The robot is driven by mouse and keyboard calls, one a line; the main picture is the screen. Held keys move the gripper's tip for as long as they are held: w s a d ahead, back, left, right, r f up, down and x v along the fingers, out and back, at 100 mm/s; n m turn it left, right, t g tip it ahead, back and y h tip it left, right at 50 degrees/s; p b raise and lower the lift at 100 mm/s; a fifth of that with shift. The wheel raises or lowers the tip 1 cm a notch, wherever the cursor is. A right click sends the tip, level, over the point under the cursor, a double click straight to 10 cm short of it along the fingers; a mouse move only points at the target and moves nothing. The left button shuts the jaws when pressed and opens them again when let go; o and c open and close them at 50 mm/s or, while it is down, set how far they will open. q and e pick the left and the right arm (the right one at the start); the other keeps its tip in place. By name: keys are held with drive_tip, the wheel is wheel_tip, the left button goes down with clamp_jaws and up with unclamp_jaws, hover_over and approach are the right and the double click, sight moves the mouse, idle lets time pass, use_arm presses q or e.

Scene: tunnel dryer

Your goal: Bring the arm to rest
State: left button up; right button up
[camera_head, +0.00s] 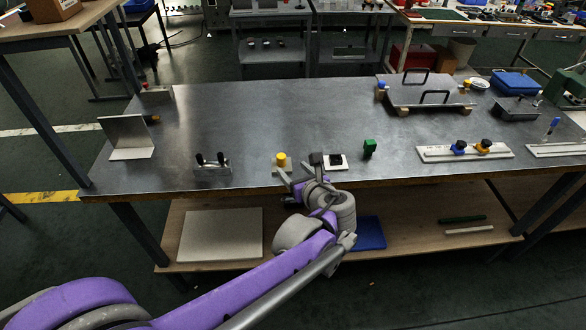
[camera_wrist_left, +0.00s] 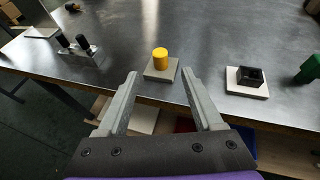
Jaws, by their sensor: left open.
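My left gripper (camera_head: 301,175) reaches in from the lower left over the front edge of the metal table (camera_head: 240,120). In the left wrist view its two fingers (camera_wrist_left: 160,95) are spread apart with nothing between them. Just beyond the fingertips stands a yellow cylinder (camera_wrist_left: 160,58) on a small grey plate (camera_wrist_left: 161,72); in the head view the cylinder (camera_head: 281,159) is just left of the gripper. My right gripper is not in view.
A white plate with a black square socket (camera_head: 336,160) and a green block (camera_head: 369,147) stand to the right. A metal block with two black knobs (camera_head: 211,165) is to the left. A lower shelf holds a white board (camera_head: 220,235). The table's middle is clear.

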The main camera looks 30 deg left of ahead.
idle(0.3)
use_arm(q)
drive_tip(key=s+d+n+g+h+p, duration=0.1)
drive_tip(key=s+d+n+h+p, duration=0.1)
drive_tip(key=s+n, duration=0.5)
drive_tip(key=s+d+n+g+h+p, duration=0.1)
drive_tip(key=s+d+n+h+p, duration=0.2)
drive_tip(key=s+n, duration=0.5)
drive_tip(key=s+d+f+n+g+h+p, duration=0.1)
drive_tip(key=s+d+n+h+p, duration=0.1)
drive_tip(key=s+n+h+p, duration=0.2)
drive_tip(key=s+n+h, duration=0.1)
drive_tip(key=s+n, duration=0.2)
drive_tip(key=n, duration=0.4)
drive_tip(key=shift+s+d, duration=0.25)
drive_tip(key=shift+d, duration=0.05)
